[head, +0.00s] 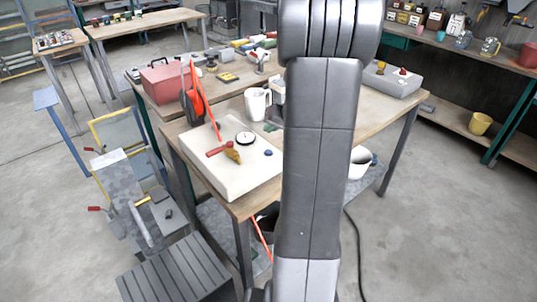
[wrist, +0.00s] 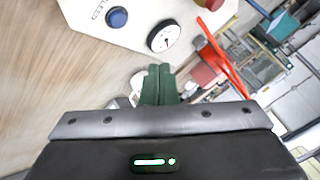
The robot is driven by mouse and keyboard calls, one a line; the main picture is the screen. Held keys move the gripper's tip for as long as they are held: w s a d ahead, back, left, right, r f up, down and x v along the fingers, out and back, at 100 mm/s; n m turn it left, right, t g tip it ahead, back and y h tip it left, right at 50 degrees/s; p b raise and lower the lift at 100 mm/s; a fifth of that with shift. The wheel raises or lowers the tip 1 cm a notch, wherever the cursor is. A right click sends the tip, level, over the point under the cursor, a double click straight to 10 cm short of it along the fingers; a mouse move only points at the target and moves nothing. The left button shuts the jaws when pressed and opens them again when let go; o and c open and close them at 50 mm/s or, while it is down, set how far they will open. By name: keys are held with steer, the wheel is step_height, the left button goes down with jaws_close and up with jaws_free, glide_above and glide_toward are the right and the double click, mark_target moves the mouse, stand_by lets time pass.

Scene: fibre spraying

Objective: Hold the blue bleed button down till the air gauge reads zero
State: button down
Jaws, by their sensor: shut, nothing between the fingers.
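The blue bleed button (head: 268,152) sits on the pale panel (head: 262,176) near its right edge, beside the round white air gauge (head: 245,138). In the wrist view the blue button (wrist: 117,17) is at the top left, by lettering, and the gauge (wrist: 163,36) is to its right. The gauge has a dark needle, but its reading is too small to tell. My gripper (wrist: 160,69) has its green fingers together and empty. The fingertips appear below the gauge in the picture, apart from the button. In the head view my arm hides the gripper.
A red lever (head: 219,148) and a brass fitting (head: 232,155) are on the panel. A white mug (head: 257,103) and a red toolbox (head: 166,84) stand behind. Bare wood (wrist: 60,75) fills the wrist view's left.

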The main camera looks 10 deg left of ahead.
steer(key=b, duration=0.3)
glide_above(268, 152)
steer(key=d, duration=0.1)
step_height(268, 152, down, 5)
steer(key=shift+s+r, duration=0.15)
steer(key=shift+r, duration=0.05)
steer(key=shift+f+b, duration=0.75)
steer(key=shift+f, duration=0.05)
steer(key=shift+f, duration=0.1)
stand_by(0.8)
steer(key=shift+f+b, duration=0.35)
steer(key=shift+b, duration=0.4)
steer(key=shift+f+b, duration=0.4)
steer(key=shift+b, duration=0.15)
stand_by(0.4)
stand_by(2.8)
steer(key=shift+r+p, duration=0.35)
steer(key=shift+r, duration=0.55)
steer(key=shift+r, duration=0.1)
